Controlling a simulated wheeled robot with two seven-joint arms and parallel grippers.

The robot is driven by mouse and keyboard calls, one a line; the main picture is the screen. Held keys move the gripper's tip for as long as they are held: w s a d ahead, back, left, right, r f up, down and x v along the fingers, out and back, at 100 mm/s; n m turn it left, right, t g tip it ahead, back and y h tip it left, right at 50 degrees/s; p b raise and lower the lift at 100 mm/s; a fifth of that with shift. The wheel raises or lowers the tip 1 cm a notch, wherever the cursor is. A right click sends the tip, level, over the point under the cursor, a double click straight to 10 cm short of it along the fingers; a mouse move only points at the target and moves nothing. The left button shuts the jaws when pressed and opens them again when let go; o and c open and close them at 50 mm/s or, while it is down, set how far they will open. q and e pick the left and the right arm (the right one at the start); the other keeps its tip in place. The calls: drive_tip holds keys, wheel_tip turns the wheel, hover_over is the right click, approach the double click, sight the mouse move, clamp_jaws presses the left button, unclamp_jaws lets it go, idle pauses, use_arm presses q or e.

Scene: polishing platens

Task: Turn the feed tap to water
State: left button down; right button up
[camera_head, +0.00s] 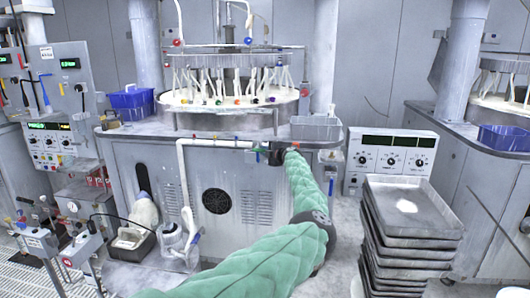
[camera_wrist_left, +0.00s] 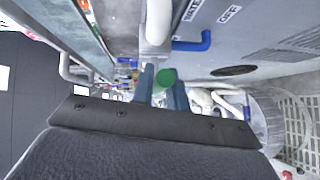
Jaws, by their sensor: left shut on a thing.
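A green round part (camera_wrist_left: 166,76), seemingly the feed tap's handle, sits between the two fingertips of my left gripper (camera_wrist_left: 163,88) in the left wrist view. The gripper is shut on it. In the head view my left gripper (camera_head: 266,150) is at the top front edge of the grey polishing machine (camera_head: 262,180), at the right end of a white pipe (camera_head: 183,165). The gripper and my green-sleeved arm hide most of the tap there. A blue lever (camera_wrist_left: 194,43) and a plate with "OFF" lettering (camera_wrist_left: 230,13) show beside the gripper in the left wrist view. My right gripper is out of view.
A round platen with several coloured knobs (camera_head: 228,100) stands on the machine. A grey bin (camera_head: 316,128) is to the right of the gripper. A control box (camera_head: 391,152) and stacked trays (camera_head: 410,205) stand further right. A blue basket (camera_head: 131,102) is at the left.

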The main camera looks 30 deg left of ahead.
use_arm(q)
drive_tip(key=c, duration=1.4)
unclamp_jaws()
drive_tip(key=shift+a, duration=0.15)
drive_tip(key=shift+s+d, duration=0.1)
drive_tip(key=shift+d, duration=0.35)
drive_tip(key=v, duration=0.7)
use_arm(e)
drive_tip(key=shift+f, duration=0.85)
